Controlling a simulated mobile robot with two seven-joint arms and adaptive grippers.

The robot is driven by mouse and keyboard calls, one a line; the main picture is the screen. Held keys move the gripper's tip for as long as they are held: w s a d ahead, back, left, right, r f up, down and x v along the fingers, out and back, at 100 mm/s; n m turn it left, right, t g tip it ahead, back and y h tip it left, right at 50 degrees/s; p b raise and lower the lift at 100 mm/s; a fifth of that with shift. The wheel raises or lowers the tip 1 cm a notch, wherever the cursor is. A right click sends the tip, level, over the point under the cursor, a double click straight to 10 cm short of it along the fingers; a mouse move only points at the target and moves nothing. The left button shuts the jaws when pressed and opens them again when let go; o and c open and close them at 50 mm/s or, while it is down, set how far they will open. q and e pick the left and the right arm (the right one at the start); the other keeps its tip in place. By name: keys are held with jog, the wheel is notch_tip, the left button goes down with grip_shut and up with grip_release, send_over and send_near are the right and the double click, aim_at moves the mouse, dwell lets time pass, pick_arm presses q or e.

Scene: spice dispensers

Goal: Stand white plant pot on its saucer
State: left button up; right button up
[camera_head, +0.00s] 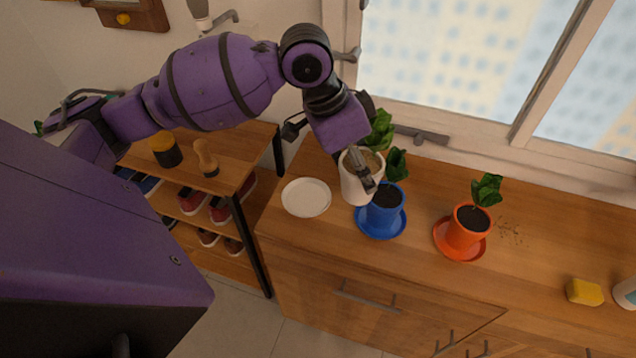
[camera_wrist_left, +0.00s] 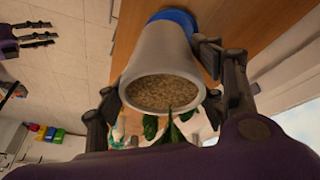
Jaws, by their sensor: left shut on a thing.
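The white plant pot (camera_head: 354,186), filled with brown soil and with green leaves behind the gripper, is in my left gripper (camera_head: 364,172). In the left wrist view, the white pot (camera_wrist_left: 165,62) sits between the two fingers of my left gripper (camera_wrist_left: 160,100). It appears held above the counter, between the white saucer and the blue pot, partly overlapping the blue pot in the head view. The white saucer (camera_head: 306,198) lies empty on the counter to the left of the pot. My right gripper (camera_wrist_left: 38,34) shows at the upper left of the left wrist view, its fingers apart and empty.
A blue pot (camera_head: 381,216) on a blue saucer stands close to the right of the white pot. An orange pot (camera_head: 466,230) on its saucer is further right, with spilled crumbs beside it. A yellow sponge (camera_head: 585,291) lies at the right. A shoe shelf (camera_head: 232,150) stands left of the counter.

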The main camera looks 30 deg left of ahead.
pick_arm(q)
jog(key=shift+w+a+f, duration=0.2)
jog(key=shift+a+f, duration=1.85)
jog(key=shift+a, duration=0.25)
jog(key=shift+w+a+f, duration=0.25)
jog(key=shift+a+f, duration=1.85)
jog(key=shift+a, duration=0.2)
jog(key=shift+w+a+f, duration=0.2)
jog(key=shift+a+f, duration=1.85)
jog(key=shift+a, duration=0.25)
pick_arm(e)
jog(key=shift+s+f, duration=0.15)
jog(key=shift+s, duration=0.4)
jog(key=shift+s+f, duration=0.15)
jog(key=shift+s, duration=0.35)
pick_arm(q)
jog(key=shift+f, duration=0.1)
jog(key=o, duration=1.7)
jog(key=shift+f, duration=0.1)
jog(key=shift+c, duration=0.2)
jog(key=p+v, duration=0.1)
jog(key=v, duration=1.1)
pick_arm(e)
jog(key=shift+w+a+r, duration=0.1)
jog(key=shift+a+r, duration=0.1)
jog(key=shift+r, duration=0.25)
